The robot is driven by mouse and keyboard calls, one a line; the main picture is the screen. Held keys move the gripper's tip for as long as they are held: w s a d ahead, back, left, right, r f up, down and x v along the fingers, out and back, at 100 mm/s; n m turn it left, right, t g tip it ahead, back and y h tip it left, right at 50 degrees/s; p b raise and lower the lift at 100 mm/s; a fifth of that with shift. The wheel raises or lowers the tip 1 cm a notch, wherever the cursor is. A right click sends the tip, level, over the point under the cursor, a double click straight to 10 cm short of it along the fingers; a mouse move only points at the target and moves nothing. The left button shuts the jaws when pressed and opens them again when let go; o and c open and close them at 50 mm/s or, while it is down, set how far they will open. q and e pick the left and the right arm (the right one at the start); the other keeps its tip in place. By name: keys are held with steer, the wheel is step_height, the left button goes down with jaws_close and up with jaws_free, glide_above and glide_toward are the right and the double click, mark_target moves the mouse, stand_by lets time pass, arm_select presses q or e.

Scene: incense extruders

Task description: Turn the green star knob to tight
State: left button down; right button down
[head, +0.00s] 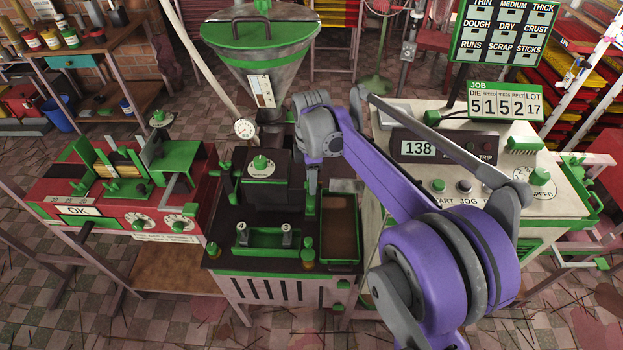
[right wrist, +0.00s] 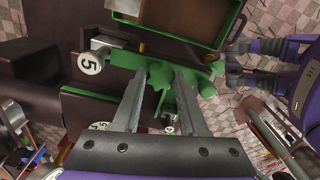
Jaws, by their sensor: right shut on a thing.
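My right gripper (head: 312,186) reaches down to the dark-topped machine in the middle of the head view. In the right wrist view its two grey fingers (right wrist: 166,78) point at a green knob with lobes (right wrist: 158,76), which shows between the fingertips. The fingers are shut on this star knob. In the head view the knob is mostly hidden by the gripper, and I cannot read whether it is tight or loose. My left gripper is not in view.
A brown-bottomed tray with a green rim (head: 358,232) lies right beside the gripper. A metal hopper (head: 260,70) stands behind, a red bench machine (head: 105,215) to the left, and the control console (head: 460,150) to the right.

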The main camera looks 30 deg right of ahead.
steer(key=m, duration=1.1)
steer(key=shift+m+p, duration=0.4)
steer(key=m, duration=1.1)
steer(key=shift+m, duration=0.3)
steer(key=shift+c, duration=2.2)
jaws_free()
